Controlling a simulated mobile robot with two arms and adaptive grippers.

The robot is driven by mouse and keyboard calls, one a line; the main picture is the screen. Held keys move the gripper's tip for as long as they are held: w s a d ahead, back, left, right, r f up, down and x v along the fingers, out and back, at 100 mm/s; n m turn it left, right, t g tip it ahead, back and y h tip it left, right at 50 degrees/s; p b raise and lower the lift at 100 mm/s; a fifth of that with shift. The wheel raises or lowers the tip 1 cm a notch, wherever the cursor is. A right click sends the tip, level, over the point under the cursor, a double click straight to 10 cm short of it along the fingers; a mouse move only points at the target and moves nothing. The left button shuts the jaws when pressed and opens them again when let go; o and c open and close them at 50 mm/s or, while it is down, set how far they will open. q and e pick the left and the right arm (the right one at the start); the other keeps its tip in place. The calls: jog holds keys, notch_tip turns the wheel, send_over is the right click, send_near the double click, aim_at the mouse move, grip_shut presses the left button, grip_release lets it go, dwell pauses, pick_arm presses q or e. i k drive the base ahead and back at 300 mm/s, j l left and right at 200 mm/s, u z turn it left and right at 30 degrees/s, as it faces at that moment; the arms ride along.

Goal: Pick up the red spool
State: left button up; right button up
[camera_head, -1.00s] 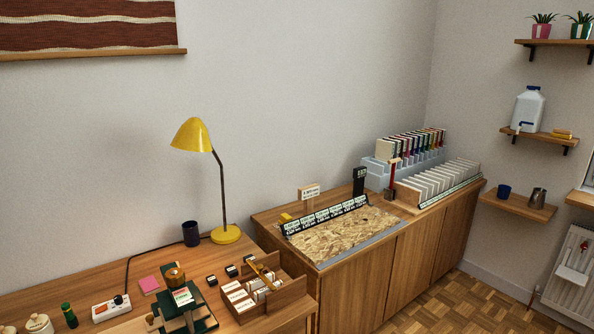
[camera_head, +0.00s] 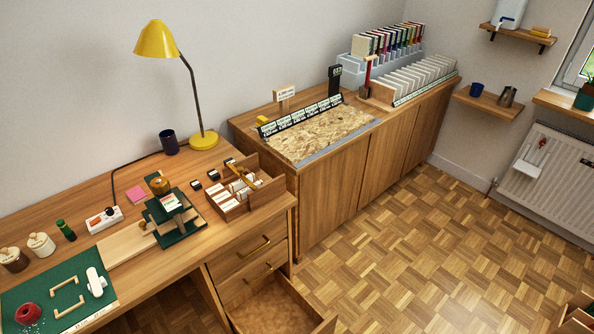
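The red spool (camera_head: 28,313) is at the lower left of the head view. It lies on a green mat (camera_head: 62,280) on the wooden desk. Two pale wooden brackets (camera_head: 68,290) and a white rounded object (camera_head: 96,282) are beside it on the mat. Neither of my grippers shows in the head view.
Jars (camera_head: 41,244), a green bottle (camera_head: 66,230), a power strip (camera_head: 104,219), a green stand (camera_head: 176,216) and a divided wooden box (camera_head: 240,190) stand along the desk. A yellow lamp (camera_head: 203,140) stands behind. An open drawer (camera_head: 270,305) juts out below.

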aim_at(28, 313)
jog(key=k+j+z, duration=0.8)
jog(key=j+u, duration=0.1)
jog(key=u, duration=1.85)
jog(key=l+u, duration=0.15)
jog(key=u, duration=0.25)
jog(key=k+l+u, duration=0.1)
jog(key=u, duration=0.3)
jog(key=k+j, duration=0.05)
